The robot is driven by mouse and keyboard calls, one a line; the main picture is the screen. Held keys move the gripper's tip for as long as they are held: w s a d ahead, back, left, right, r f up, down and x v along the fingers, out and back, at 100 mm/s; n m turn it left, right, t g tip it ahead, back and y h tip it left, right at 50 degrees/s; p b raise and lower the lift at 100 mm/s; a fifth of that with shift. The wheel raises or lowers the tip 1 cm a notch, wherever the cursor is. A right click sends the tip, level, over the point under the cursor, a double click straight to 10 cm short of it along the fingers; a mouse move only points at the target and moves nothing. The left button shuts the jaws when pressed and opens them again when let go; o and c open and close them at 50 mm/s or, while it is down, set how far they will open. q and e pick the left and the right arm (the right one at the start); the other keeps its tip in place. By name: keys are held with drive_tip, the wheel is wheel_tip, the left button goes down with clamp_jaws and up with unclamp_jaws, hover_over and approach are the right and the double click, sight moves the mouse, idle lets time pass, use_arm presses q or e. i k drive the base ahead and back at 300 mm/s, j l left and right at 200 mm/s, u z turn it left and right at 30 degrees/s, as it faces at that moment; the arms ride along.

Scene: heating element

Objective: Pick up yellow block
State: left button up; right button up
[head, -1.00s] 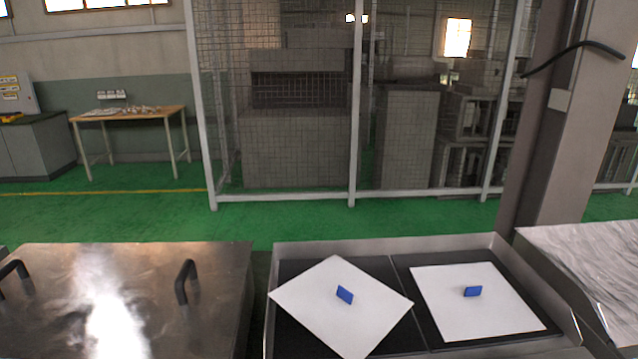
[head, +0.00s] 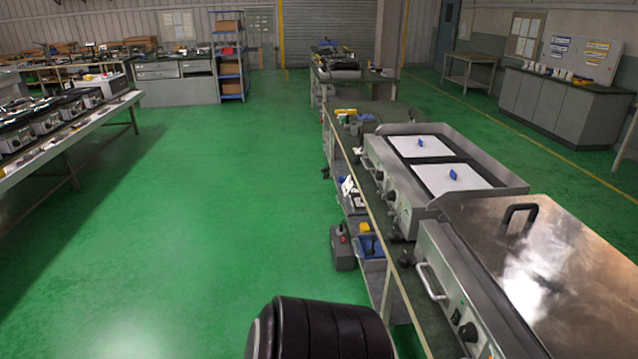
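A small yellow block-like thing (head: 364,228) shows in the head view on the lower shelf under the long workbench, by a blue bin (head: 371,250). Another small yellow thing (head: 345,112) lies on the bench top further back. Both are too small to tell their exact shape, and I cannot tell which one is the task's yellow block. Neither of my grippers is in view, so no gripper shows near either yellow thing.
A hot-plate unit with two white plates (head: 436,181) and blue handles stands on the bench. A closed steel lid (head: 590,285) is nearer, at the right. A grey-and-red box (head: 342,248) stands beside the shelf. The green floor (head: 210,220) to the left is open.

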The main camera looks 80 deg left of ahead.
sight(364, 226)
drive_tip(key=u, duration=2.45)
drive_tip(key=i+j+u, duration=0.35)
drive_tip(key=i, duration=0.45)
drive_tip(key=i+u, duration=0.35)
drive_tip(key=i, duration=0.45)
drive_tip(key=i+z, duration=0.15)
drive_tip(key=i, duration=0.3)
drive_tip(key=i+j+z, duration=0.1)
drive_tip(key=i, duration=0.4)
drive_tip(key=i+j+z, duration=0.15)
drive_tip(key=i, duration=0.3)
drive_tip(key=i+j+z, duration=0.15)
drive_tip(key=i, duration=0.3)
